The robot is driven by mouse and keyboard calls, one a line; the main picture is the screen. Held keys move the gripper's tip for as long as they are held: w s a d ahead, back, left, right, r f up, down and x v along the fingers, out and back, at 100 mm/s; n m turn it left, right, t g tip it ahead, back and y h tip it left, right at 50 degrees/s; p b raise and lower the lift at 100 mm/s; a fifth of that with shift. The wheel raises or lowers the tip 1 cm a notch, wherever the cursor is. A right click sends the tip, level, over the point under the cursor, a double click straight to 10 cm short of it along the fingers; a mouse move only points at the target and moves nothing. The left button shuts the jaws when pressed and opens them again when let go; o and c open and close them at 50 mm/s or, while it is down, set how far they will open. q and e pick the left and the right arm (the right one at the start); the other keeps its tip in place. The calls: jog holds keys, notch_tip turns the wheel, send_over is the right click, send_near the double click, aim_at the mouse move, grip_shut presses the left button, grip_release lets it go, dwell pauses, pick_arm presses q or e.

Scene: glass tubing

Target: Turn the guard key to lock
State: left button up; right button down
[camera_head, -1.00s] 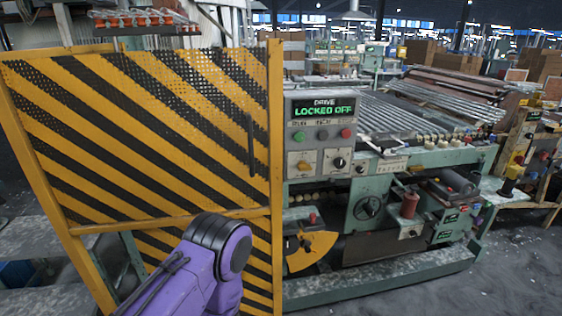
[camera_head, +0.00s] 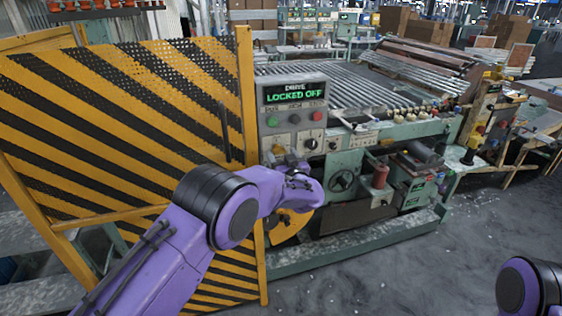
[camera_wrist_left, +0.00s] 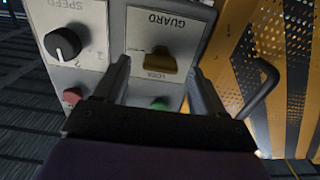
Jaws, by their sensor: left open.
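The guard key (camera_wrist_left: 160,62) is a brownish-yellow tab on a pale plate marked GUARD and LOCK (camera_wrist_left: 155,30), upside down in the left wrist view. My left gripper (camera_wrist_left: 160,68) is open, with one finger on each side of the key in that view. I cannot tell whether they touch it. In the head view my left gripper (camera_head: 288,160) is at the lower left of the grey control box (camera_head: 292,95), partly hidden by its own wrist, and the key is not clear there. The display (camera_head: 294,96) reads DRIVE LOCKED OFF. My right gripper is not in view.
A black SPEED knob (camera_wrist_left: 62,43) sits beside the guard plate. Red (camera_wrist_left: 72,96) and green (camera_wrist_left: 160,103) buttons lie close to the fingers. A yellow-black striped guard panel (camera_head: 110,110) with a dark handle (camera_head: 224,130) stands left of the box.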

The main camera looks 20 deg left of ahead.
aim_at(278, 150)
pick_arm(q)
jog(key=shift+b+x, duration=0.3)
jog(key=shift+x, duration=0.75)
jog(key=shift+r, duration=0.1)
jog(key=c, duration=1.1)
jog(key=shift+o, duration=0.2)
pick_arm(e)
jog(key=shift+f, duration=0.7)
